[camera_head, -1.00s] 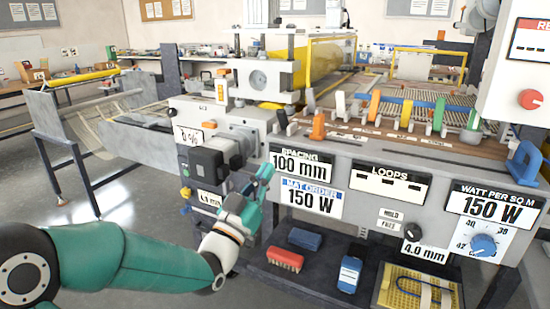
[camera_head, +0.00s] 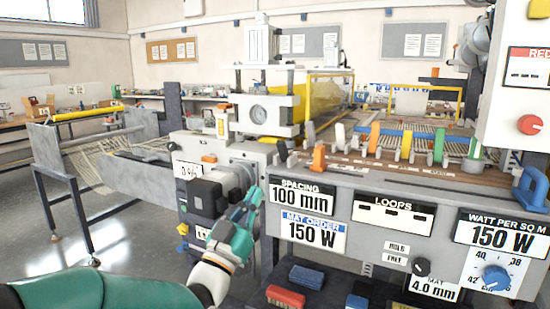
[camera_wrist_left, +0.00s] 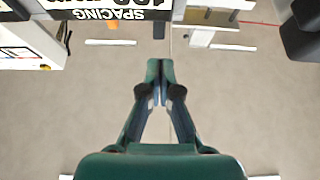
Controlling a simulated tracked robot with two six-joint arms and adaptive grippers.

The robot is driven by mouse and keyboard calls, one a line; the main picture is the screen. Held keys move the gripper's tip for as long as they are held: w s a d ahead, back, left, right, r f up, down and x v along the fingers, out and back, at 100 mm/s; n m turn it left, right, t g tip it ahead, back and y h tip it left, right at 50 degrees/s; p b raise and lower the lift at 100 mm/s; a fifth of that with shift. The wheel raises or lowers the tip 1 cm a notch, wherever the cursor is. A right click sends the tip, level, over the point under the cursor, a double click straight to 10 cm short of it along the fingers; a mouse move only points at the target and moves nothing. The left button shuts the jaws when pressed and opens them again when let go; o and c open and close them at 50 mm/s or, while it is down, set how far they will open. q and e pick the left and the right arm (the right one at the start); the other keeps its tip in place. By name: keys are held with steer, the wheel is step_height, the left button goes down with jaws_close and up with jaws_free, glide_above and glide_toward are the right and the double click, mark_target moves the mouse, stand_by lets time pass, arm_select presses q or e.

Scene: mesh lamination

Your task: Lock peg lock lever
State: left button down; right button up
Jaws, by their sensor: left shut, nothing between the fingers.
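My left gripper (camera_head: 254,196) is in front of the machine's front panel, just left of the "SPACING 100 mm" label (camera_head: 301,194). Its green fingers are shut and empty; the left wrist view shows the fingertips (camera_wrist_left: 160,72) together above bare floor. An upright orange lever (camera_head: 318,158) stands on the machine's top edge, above and right of the gripper and apart from it. I cannot tell for sure that this is the peg lock lever. Coloured upright pegs (camera_head: 406,144) stand in a row further right. My right gripper is not in view.
A dark boxy unit (camera_head: 207,196) projects from the panel close to the left gripper. A black knob (camera_head: 422,267) and a blue dial (camera_head: 496,278) are on the right. A red brush (camera_head: 285,297) and a blue block (camera_head: 306,277) lie on the low shelf.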

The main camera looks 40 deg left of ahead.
mark_target(281, 150)
arm_select(q)
steer(key=p+x, duration=0.2)
steer(key=x, duration=0.9)
steer(key=shift+w+r, duration=0.1)
steer(key=shift+w, duration=0.15)
steer(key=shift+p, duration=0.3)
